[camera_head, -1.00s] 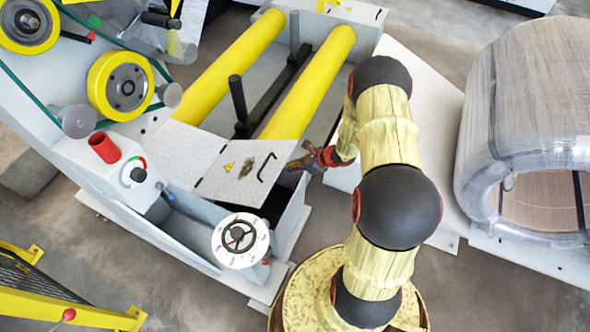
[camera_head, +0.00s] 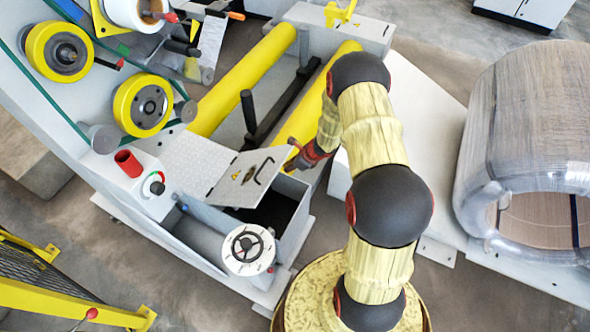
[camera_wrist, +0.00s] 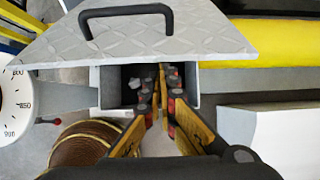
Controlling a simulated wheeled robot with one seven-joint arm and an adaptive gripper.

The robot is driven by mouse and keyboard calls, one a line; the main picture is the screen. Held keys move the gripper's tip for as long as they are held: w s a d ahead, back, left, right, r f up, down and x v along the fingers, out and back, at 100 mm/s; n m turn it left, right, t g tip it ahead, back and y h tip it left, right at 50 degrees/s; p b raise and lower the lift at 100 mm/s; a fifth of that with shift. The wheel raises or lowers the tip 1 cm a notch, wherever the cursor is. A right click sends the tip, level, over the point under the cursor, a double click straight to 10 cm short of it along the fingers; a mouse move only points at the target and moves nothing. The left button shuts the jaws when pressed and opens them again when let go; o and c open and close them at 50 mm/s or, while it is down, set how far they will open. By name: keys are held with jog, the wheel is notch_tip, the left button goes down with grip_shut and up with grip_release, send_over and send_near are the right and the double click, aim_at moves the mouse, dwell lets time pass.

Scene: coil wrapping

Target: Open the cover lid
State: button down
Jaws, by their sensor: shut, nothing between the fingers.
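The cover lid (camera_head: 232,187) is a grey checkered plate with a black handle (camera_head: 264,173) and a yellow warning label. It is tilted partly up, its right-hand edge raised above the dark opening of the box (camera_head: 295,222). In the wrist view the lid (camera_wrist: 190,40) and its handle (camera_wrist: 125,14) fill the upper part, with the open box (camera_wrist: 112,88) below. My gripper (camera_head: 292,160) is at the raised edge of the lid, partly hidden. In the wrist view its fingers (camera_wrist: 161,78) are together and empty, in front of the box opening beneath the lid edge. Contact with the lid is unclear.
A white handwheel (camera_head: 248,248) stands beside the box's front. Yellow rollers (camera_head: 240,72) lie behind it, with a dark upright post (camera_head: 248,112) between them. A large wrapped coil (camera_head: 530,120) stands at the right.

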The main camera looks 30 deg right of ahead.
jog(key=w+a+r+p, duration=0.8)
jog(key=w+p, duration=0.3)
jog(key=p, duration=0.1)
jog(key=w+a+r+p, duration=0.7)
jog(key=w+r+p, duration=0.2)
jog(key=w+p, duration=0.2)
jog(key=shift+w+a+g+p, duration=0.35)
jog(key=shift+w+g, duration=0.05)
jog(key=shift+w, duration=0.25)
